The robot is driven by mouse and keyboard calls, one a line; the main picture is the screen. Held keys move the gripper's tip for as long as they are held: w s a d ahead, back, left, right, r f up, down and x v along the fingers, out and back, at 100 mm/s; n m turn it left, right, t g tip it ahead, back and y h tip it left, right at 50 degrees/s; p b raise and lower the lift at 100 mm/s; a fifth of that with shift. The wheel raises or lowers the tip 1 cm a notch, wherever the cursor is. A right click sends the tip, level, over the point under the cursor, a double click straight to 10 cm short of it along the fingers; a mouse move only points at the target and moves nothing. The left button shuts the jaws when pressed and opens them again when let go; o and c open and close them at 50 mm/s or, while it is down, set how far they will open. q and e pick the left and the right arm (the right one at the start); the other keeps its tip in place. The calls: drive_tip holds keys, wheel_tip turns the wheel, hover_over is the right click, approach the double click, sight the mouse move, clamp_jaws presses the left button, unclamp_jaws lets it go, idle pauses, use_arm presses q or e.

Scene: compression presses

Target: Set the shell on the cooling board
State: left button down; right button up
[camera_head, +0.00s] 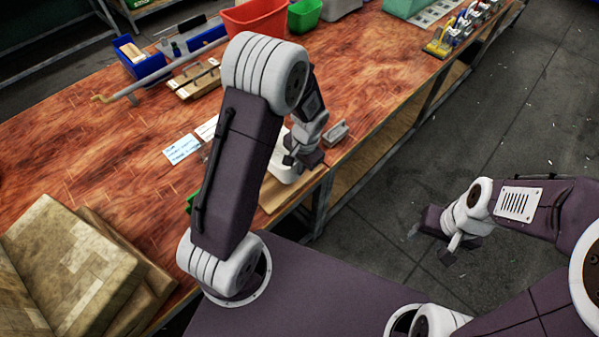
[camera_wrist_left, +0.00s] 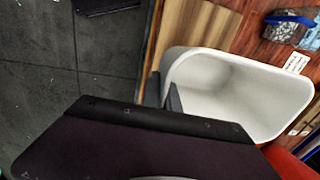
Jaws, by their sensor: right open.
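The shell (camera_head: 285,170), a pale hollow tub with rounded corners, is at the table's right edge, partly hidden by my left arm. In the left wrist view, the shell (camera_wrist_left: 250,90) shows its open inside. My left gripper (camera_head: 303,157) is at its rim; one dark finger is inside the wall and a grey one outside, close against it. A light wooden board (camera_head: 272,200), probably the cooling board, lies under or beside the shell; I cannot tell whether they touch. My right gripper (camera_head: 450,250) is open and empty over the floor.
A grey block (camera_head: 336,132) and paper labels (camera_head: 183,149) lie near the shell. Stacked tan slabs (camera_head: 70,265) lie at the table's near left. A red bin (camera_head: 254,15), a green bin (camera_head: 304,14) and a blue box (camera_head: 138,58) stand farther back.

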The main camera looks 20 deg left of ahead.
use_arm(q)
drive_tip(key=shift+f, duration=2)
drive_tip(key=shift+d+f, duration=0.1)
drive_tip(key=shift+f, duration=0.1)
drive_tip(key=c, duration=1.6)
unclamp_jaws()
drive_tip(key=shift+r, duration=0.1)
wheel_tip(320, 180, up, 12)
drive_tip(key=d, duration=0.1)
drive_tip(key=s+n, duration=0.1)
drive_tip(key=s, duration=0.3)
drive_tip(key=s+n+h, duration=0.1)
drive_tip(key=s+n, duration=0.1)
drive_tip(key=s, duration=0.2)
drive_tip(key=s+n, duration=0.1)
drive_tip(key=s, duration=0.2)
drive_tip(key=shift+s+r+n+t, duration=0.3)
drive_tip(key=shift+s+r+n, duration=0.05)
drive_tip(key=shift+s+n, duration=0.05)
